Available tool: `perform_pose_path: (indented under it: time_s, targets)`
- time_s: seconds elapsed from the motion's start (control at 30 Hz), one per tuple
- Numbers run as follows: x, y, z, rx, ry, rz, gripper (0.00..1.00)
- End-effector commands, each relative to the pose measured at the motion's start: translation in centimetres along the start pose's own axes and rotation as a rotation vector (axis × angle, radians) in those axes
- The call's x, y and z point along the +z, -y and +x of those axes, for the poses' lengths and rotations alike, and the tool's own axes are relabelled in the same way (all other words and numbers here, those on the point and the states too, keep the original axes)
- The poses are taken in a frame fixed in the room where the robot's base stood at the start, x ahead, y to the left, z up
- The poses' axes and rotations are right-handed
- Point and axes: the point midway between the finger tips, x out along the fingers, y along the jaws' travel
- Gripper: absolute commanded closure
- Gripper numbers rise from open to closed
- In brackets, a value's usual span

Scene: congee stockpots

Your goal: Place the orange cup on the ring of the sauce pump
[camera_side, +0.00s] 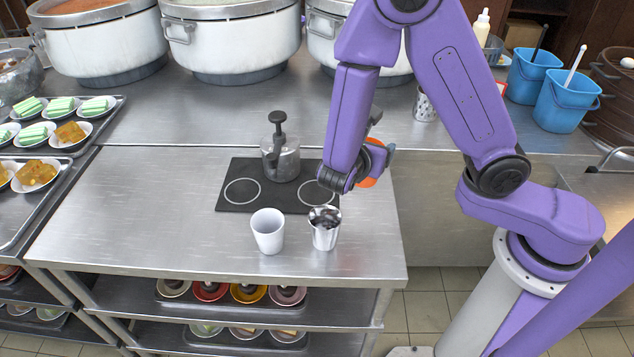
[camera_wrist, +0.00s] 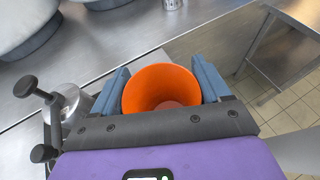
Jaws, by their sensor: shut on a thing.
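The orange cup (camera_wrist: 160,88) is held between the two fingers of my gripper (camera_wrist: 165,90), its open mouth facing the wrist camera. In the side view the orange cup (camera_side: 369,182) shows only in part behind my purple arm, with my gripper (camera_side: 373,163) around it, right of the black mat (camera_side: 279,199). The sauce pump (camera_side: 281,158), a clear jar with a dark pump head, stands at the back of the mat, left of my gripper. It also shows at the left of the wrist view (camera_wrist: 66,103). The mat has a left white ring (camera_side: 242,191) and a right white ring (camera_side: 318,193), partly covered.
A white cup (camera_side: 268,232) and a steel cup (camera_side: 325,229) with dark contents stand in front of the mat. Large pots (camera_side: 230,42) line the back, and trays of small dishes (camera_side: 67,125) stand at left. The counter left of the mat is clear.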

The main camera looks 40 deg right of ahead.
Motion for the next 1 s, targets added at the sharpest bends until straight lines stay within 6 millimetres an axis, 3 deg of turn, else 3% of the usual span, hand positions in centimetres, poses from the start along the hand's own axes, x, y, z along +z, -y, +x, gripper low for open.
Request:
perform_pose_path:
  time_s: [0.4,0.7,1.0]
  targets:
    - [-2.6,-8.0,3.6,-0.002,0.001,0.002,0.54]
    - [-6.2,-11.3,6.0,0.000,0.001,-0.001,0.54]
    - [-7.6,-12.7,7.0,0.000,0.001,-0.001,0.54]
